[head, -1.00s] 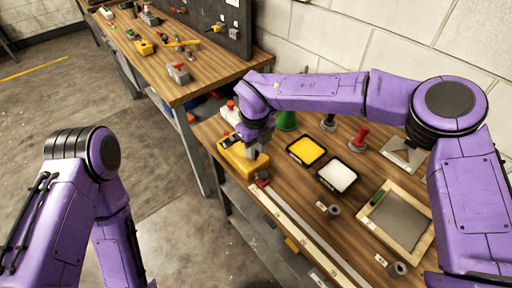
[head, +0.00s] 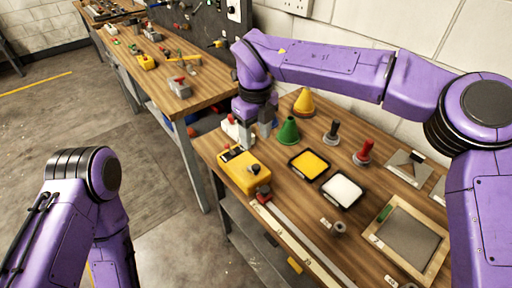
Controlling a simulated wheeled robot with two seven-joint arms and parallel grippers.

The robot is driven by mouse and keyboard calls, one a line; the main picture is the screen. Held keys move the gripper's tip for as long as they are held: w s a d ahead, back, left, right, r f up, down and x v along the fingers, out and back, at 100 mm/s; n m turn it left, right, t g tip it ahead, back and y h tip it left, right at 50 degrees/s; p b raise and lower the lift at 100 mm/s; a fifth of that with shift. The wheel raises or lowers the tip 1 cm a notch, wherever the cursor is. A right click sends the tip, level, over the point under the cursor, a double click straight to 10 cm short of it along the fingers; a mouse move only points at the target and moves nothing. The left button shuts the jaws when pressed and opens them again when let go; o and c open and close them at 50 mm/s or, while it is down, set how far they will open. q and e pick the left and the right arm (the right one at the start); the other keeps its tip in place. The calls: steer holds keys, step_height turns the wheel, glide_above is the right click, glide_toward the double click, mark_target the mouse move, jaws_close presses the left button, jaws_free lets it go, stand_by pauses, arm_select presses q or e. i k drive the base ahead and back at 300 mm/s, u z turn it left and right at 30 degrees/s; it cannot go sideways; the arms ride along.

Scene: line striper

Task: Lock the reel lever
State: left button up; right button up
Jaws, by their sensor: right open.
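The yellow reel box (head: 236,175) lies at the left end of the near wooden workbench. Dark parts show on its top, and one of them may be the lever; its position is too small to tell. A red and dark piece (head: 263,193) sits at the box's front right corner. My right gripper (head: 255,138) is open and empty, pointing down just behind the box and apart from it. My left arm shows at the lower left, but its gripper is out of view.
A white and red object (head: 231,128) stands beside the right gripper. A long ruler (head: 300,244) runs along the front edge.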

mark_target(226, 146)
steer(key=k, duration=1.5)
